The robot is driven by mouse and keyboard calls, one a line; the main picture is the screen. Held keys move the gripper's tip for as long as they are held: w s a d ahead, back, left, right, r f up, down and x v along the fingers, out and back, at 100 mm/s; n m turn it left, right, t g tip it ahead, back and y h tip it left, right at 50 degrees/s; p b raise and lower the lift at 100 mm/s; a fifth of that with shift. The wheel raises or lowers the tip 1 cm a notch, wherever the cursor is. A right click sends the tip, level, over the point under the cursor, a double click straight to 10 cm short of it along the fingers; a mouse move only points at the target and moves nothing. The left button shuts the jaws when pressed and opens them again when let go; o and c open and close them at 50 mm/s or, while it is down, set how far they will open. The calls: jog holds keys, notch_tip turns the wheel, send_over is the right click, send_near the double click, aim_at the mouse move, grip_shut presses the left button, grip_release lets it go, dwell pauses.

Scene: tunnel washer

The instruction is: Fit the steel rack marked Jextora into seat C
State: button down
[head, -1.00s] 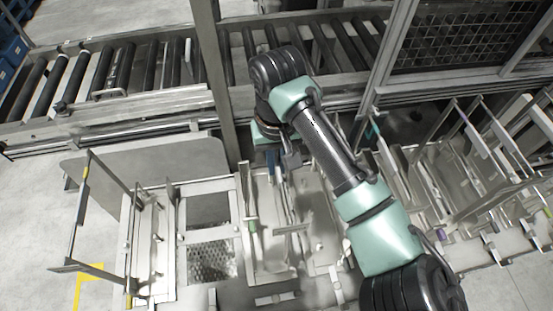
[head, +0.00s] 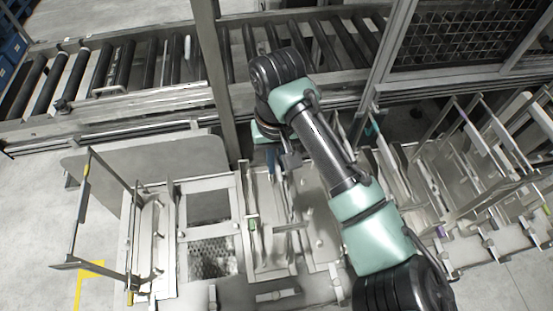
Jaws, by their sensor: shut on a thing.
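My arm reaches in from the lower right, and its wrist bends down over the middle of the bench. My gripper (head: 273,163) is small and partly hidden by the wrist. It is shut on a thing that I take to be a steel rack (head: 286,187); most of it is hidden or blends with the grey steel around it. A steel fixture with a green tag (head: 252,225) lies just below and left of the gripper. I cannot read the name Jextora or a seat letter C anywhere, and I cannot tell whether the held thing touches a seat.
An upright steel frame with yellow tags (head: 82,205) stands at the left. Several steel racks (head: 480,150) crowd the right side. A roller conveyor (head: 120,65) runs behind, with a vertical post (head: 214,80) close to my wrist. A bare grey plate (head: 150,165) lies left of the post.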

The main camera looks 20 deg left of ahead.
jog(key=shift+w+f+b, duration=0.1)
jog(key=shift+f+b, duration=0.45)
jog(key=shift+f, duration=0.75)
jog(key=c, duration=0.9)
grip_release()
jog(key=shift+o, duration=0.2)
jog(key=shift+f, duration=0.2)
notch_tip(320, 180, up, 13)
jog(key=shift+b, duration=0.7)
jog(key=shift+r, duration=0.1)
